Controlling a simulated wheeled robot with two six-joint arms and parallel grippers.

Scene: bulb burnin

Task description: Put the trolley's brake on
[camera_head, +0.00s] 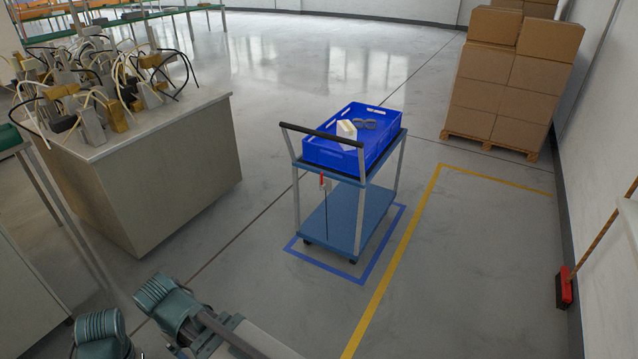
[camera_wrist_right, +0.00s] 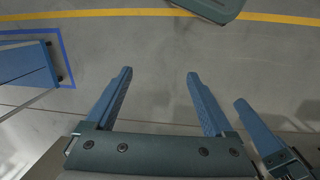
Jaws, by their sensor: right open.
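The trolley (camera_head: 335,222) stands in the middle of the head view, with blue shelves, grey posts and a black push handle (camera_head: 320,137). A small red lever (camera_head: 323,181) shows near the handle-side post, above a thin rod running down; I take it for the brake. Part of the trolley also shows at the left of the right wrist view (camera_wrist_right: 24,68). My right gripper (camera_wrist_right: 160,74) is open and empty, apart from the trolley. A blue finger at the right edge of that view seems to belong to my left gripper (camera_wrist_right: 255,125); its opening cannot be judged.
A blue crate (camera_head: 375,150) with a white box and dark round items rides on the trolley. Blue floor tape (camera_head: 385,250) surrounds it. A cluttered bench (camera_head: 170,165) is left, stacked cartons (camera_head: 510,90) and a broom (camera_head: 565,288) right. Floor around the trolley is clear.

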